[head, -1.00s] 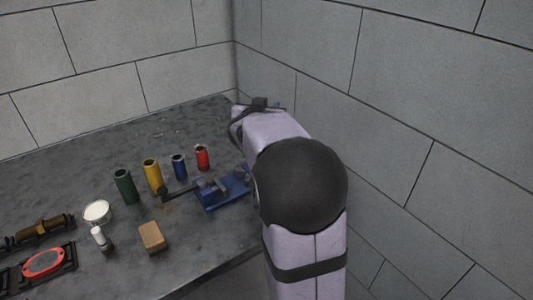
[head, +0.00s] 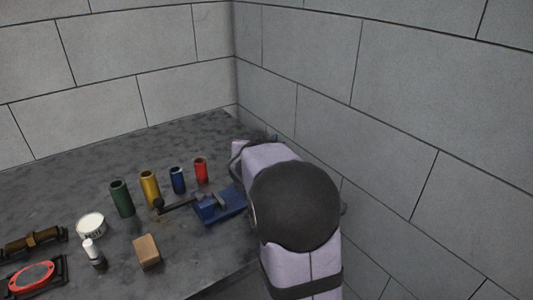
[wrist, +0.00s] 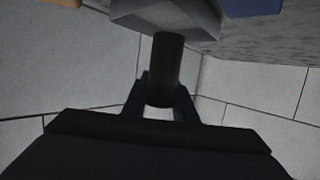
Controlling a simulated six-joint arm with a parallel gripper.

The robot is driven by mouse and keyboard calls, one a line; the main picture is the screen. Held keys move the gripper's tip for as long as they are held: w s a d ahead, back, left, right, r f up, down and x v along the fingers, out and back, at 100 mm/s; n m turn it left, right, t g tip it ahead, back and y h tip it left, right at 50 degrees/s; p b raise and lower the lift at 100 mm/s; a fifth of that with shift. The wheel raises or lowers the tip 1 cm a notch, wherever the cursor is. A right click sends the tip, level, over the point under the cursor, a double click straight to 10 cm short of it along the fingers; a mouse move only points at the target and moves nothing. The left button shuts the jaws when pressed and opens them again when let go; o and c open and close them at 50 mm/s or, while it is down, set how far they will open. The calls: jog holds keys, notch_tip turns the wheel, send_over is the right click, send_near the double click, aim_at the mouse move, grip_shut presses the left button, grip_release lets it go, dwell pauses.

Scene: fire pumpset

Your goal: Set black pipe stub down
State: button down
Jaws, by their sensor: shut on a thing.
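The black pipe stub (wrist: 166,65) shows in the wrist view as a dark cylinder between the two fingers of my gripper (wrist: 163,103). My gripper is shut on it. The stub's far end meets or overlaps a pale grey boxy thing (wrist: 165,17) at the top of the view; I cannot tell whether they touch. In the head view my arm hides the stub and the fingers.
A blue vise (head: 219,206) stands on the grey bench (head: 190,250) left of my arm. Red (head: 200,170), blue (head: 177,180), yellow (head: 149,189) and green (head: 121,198) cylinders stand in a row. A wooden block (head: 146,252) lies in front. Walls close off the back and right.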

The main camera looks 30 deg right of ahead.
jog(key=shift+f+b, duration=0.6)
jog(key=shift+f, duration=1.25)
jog(key=c, duration=1.4)
grip_release()
jog(key=shift+f, duration=0.2)
jog(key=shift+c, duration=0.2)
jog(key=shift+r, duration=0.1)
jog(key=shift+r, duration=0.15)
jog(key=shift+p+v, duration=1.05)
jog(key=shift+v, duration=4.95)
